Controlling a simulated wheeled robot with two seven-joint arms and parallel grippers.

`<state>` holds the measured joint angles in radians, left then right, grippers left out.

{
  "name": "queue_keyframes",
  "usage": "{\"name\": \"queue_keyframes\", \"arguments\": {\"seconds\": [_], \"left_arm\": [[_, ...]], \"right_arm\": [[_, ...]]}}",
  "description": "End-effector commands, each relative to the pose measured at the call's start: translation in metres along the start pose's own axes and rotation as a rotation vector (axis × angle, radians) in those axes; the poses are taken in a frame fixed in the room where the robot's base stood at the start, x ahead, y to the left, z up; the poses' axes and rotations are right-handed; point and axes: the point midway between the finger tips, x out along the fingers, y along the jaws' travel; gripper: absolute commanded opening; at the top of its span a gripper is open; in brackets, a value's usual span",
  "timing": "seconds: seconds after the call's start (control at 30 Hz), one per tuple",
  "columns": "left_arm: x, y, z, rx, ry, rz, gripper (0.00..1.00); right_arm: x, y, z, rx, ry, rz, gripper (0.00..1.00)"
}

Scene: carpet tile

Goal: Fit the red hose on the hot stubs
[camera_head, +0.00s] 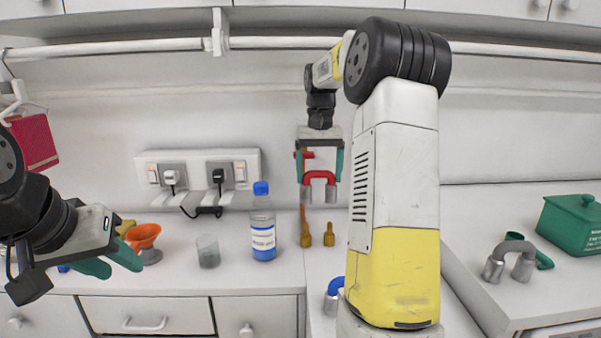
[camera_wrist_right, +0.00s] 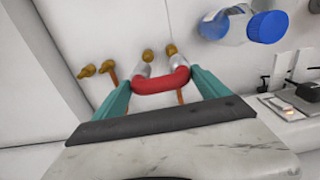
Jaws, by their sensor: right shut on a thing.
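The red hose (camera_head: 320,175) is a short U-shaped bend with two silver end sleeves. My right gripper (camera_head: 320,165) is shut on it, and it also shows between the teal fingers in the wrist view (camera_wrist_right: 160,84). The sleeves hang downward. In the head view two brass stubs (camera_head: 329,235) stand below the sleeves, with a visible gap. In the wrist view one pair of brass stubs (camera_wrist_right: 148,55) appears close beyond the sleeves, and another pair (camera_wrist_right: 87,72) lies to the left. I cannot tell which pair is hot. My left gripper (camera_head: 122,266) is open and empty over the left counter.
A blue-capped bottle (camera_head: 263,230), a clear cup (camera_head: 208,252) and an orange funnel (camera_head: 143,235) stand left of the stubs. A blue hose (camera_head: 333,287) lies partly hidden behind my arm.

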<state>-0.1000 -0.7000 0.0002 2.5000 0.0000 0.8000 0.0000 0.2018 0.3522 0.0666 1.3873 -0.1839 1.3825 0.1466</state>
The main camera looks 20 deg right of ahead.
Motion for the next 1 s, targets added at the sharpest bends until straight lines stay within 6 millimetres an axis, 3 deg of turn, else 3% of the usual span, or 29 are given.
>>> {"name": "queue_keyframes", "arguments": {"seconds": [0.53,1.0], "left_arm": [[0.0,0.0,0.0,0.0,0.0,0.0,0.36],[0.0,0.0,0.0,0.0,0.0,0.0,0.36]], "right_arm": [[0.047,0.0,0.0,0.0,-0.003,0.001,0.41],[0.056,0.0,0.0,0.001,-0.001,0.0,0.41]]}}
